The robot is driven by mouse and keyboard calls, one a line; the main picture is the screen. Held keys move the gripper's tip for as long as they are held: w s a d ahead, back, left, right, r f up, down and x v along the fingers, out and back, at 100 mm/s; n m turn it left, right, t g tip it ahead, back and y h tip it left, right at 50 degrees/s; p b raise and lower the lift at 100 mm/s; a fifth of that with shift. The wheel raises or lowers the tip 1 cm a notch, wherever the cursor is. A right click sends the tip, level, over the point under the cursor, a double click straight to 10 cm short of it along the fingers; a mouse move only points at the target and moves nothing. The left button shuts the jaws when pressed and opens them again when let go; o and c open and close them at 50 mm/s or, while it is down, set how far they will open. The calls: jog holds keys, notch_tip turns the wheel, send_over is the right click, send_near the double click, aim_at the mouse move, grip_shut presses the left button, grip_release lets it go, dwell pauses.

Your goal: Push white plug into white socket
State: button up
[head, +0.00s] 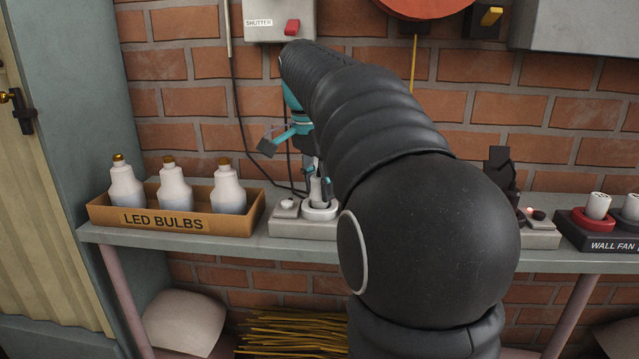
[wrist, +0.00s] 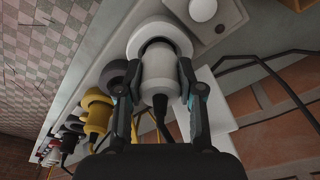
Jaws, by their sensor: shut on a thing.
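The white plug (head: 317,190) is a pale cylinder with a dark cord, upright over the white socket (head: 320,213) on a grey block on the shelf. In the wrist view, the plug (wrist: 158,72) sits between my fingers, its far end within the outline of the round white socket (wrist: 140,38). A dark gap shows between plug and socket rim; how deep the plug sits I cannot tell. My gripper (wrist: 157,85) is shut on the plug's sides. In the head view my arm hides part of my gripper and the area right of the socket.
A white knob (head: 287,204) is beside the socket. A cardboard box of LED bulbs (head: 175,222) stands to the left. In the wrist view, a dark socket and a yellow plug (wrist: 97,112) lie to the left. A "WALL FAN" block (head: 612,245) with plugs is far right.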

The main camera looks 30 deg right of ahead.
aim_at(312, 178)
jog(key=shift+f+b, duration=0.3)
jog(key=shift+f, duration=0.25)
jog(key=o, duration=1.2)
jog(key=shift+o, duration=0.2)
jog(key=shift+r, duration=0.15)
jog(key=r, duration=0.3)
jog(key=a+r, duration=0.1)
jog(key=r, duration=0.6)
jog(key=shift+a+r, duration=0.25)
jog(key=shift+a, duration=0.05)
jog(key=shift+s+a+r, duration=0.1)
jog(key=shift+s+r, duration=0.05)
jog(key=shift+r, duration=0.4)
